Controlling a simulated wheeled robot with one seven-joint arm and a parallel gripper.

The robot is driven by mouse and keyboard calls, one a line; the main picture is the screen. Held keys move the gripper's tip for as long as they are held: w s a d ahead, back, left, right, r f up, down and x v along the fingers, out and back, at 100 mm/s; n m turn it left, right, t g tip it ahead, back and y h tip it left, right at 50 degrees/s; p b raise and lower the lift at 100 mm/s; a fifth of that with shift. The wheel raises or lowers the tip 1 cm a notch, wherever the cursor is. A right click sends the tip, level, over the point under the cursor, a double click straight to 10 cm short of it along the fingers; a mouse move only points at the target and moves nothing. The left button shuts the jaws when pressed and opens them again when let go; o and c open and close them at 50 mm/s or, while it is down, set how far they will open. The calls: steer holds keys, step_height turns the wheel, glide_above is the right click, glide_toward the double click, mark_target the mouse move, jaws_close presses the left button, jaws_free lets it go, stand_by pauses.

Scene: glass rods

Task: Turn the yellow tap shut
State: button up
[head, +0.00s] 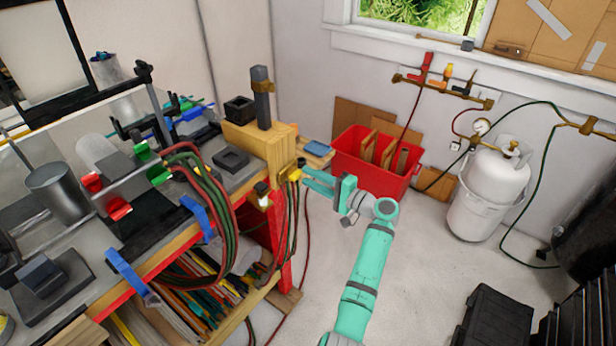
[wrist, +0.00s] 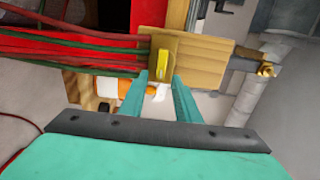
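A small yellow tap (head: 295,175) sits at the end of the wooden block on the bench, by the red and green hoses. In the wrist view the yellow tap (wrist: 162,62) shows as a short yellow handle against the tan wooden block (wrist: 198,57), just ahead of my fingertips. My gripper (head: 304,173) is at the bench end, its two teal fingers pointing left at the tap. In the wrist view my gripper (wrist: 160,77) is open, with a clear gap between the fingers and nothing held. Whether a finger touches the tap I cannot tell.
A brass fitting (head: 262,194) hangs by the bench edge. Red and green hoses (head: 195,165) run along the bench. A red crate (head: 375,178) and a white gas cylinder (head: 487,190) stand by the wall, below red and yellow wall valves (head: 448,72).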

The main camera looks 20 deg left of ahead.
steer(key=v, duration=0.9)
steer(key=shift+d, duration=0.15)
